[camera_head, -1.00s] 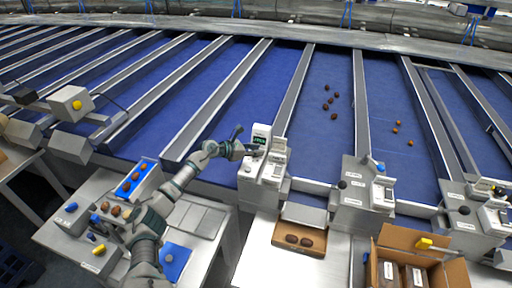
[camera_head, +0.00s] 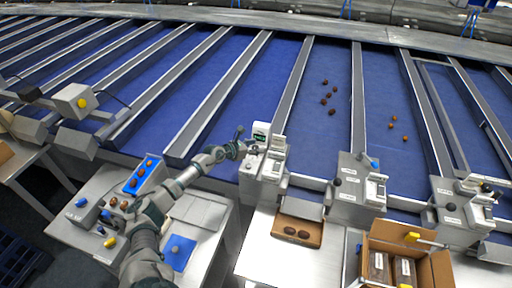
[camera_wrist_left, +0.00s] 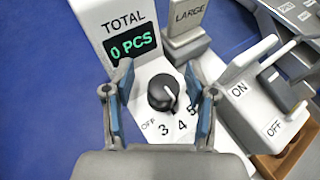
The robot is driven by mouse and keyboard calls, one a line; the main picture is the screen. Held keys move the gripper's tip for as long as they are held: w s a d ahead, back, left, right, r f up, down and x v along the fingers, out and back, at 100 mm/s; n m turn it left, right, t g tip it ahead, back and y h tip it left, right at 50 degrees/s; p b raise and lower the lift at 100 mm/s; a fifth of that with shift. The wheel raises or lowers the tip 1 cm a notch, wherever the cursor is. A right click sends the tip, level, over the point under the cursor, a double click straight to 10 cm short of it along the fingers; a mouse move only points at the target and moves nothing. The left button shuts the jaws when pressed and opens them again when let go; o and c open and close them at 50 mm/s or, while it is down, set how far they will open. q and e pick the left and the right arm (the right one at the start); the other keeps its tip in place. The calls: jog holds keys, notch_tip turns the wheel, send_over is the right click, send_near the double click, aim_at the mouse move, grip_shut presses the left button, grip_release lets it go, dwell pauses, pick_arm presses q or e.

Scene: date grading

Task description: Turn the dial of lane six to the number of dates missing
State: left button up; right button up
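A grey lane unit (camera_head: 250,185) stands at the belt's near end. The lane number is not readable. My right gripper is not in view.
A cardboard tray (camera_head: 312,243) with dark dates lies before the unit. Similar units (camera_head: 352,207) stand to the right, with an open carton (camera_head: 437,270) below. Several dates (camera_head: 328,97) lie on the blue belt. A blue tray (camera_head: 154,182) of dates is at left, beside my arm.

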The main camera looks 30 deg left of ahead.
pick_arm(q)
jog(key=shift+s+a, duration=0.1)
jog(key=shift+s, duration=0.05)
jog(key=v, duration=1.1)
jog(key=shift+s+a, duration=0.2)
jog(key=shift+a, duration=0.05)
jog(key=shift+r, duration=0.1)
